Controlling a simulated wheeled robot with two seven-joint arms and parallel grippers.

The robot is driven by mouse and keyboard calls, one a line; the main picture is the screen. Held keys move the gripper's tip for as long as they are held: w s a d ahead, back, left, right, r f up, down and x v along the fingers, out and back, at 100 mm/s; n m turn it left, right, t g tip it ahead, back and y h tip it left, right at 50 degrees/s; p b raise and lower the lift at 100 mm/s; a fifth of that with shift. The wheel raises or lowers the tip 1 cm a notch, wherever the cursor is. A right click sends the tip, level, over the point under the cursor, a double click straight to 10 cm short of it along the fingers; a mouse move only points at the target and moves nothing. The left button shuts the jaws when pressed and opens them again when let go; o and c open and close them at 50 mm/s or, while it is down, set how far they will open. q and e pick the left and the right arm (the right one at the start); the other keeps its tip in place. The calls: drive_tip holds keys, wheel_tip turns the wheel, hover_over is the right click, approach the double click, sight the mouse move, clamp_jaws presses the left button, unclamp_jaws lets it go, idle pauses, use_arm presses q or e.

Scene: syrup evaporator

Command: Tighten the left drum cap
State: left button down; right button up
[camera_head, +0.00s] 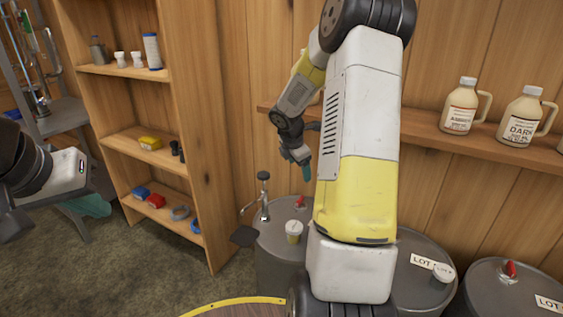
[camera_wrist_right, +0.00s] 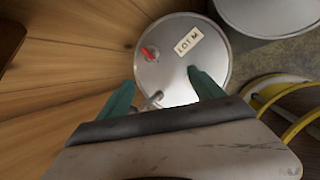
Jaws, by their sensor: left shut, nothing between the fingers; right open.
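The left drum (camera_head: 272,250) is grey and stands behind my right arm. I cannot tell how tight any cap is. My right gripper (camera_head: 303,168) is above this drum. In the right wrist view its fingers (camera_wrist_right: 163,90) are open and empty, above a drum lid with a red fitting (camera_wrist_right: 149,53) and a label (camera_wrist_right: 188,40). My left gripper (camera_head: 95,206) is shut and empty at far left, away from the drums.
Two more drums stand right; the middle one (camera_head: 418,285) carries a white cap-like piece (camera_head: 443,272), the far one (camera_head: 485,300) a red fitting (camera_head: 511,269). A wall shelf (camera_head: 410,125) holds jugs. A wooden shelf unit (camera_head: 215,150) stands left. A yellow-rimmed round object (camera_head: 215,307) is in front.

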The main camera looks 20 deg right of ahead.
drive_tip(key=shift+s+a+r+m, duration=0.4)
drive_tip(key=shift+s+r, duration=0.2)
drive_tip(key=shift+r, duration=0.15)
drive_tip(key=shift+d, duration=0.1)
drive_tip(key=s+a+r+m+t+y, duration=0.1)
drive_tip(key=s+a+r+m, duration=0.7)
drive_tip(key=s+r, duration=0.35)
drive_tip(key=s+a+r+m+y, duration=0.2)
drive_tip(key=s+a+m, duration=0.3)
drive_tip(key=s, duration=0.3)
drive_tip(key=s+a+r+m+t+y, duration=0.1)
drive_tip(key=s+a+r+m+y, duration=0.1)
drive_tip(key=s+a+m, duration=0.3)
drive_tip(key=s+a+r, duration=0.1)
drive_tip(key=s, duration=0.2)
drive_tip(key=shift+a+r+t+y, duration=0.2)
drive_tip(key=shift+r+t+y, duration=0.1)
drive_tip(key=shift+r+y, duration=0.1)
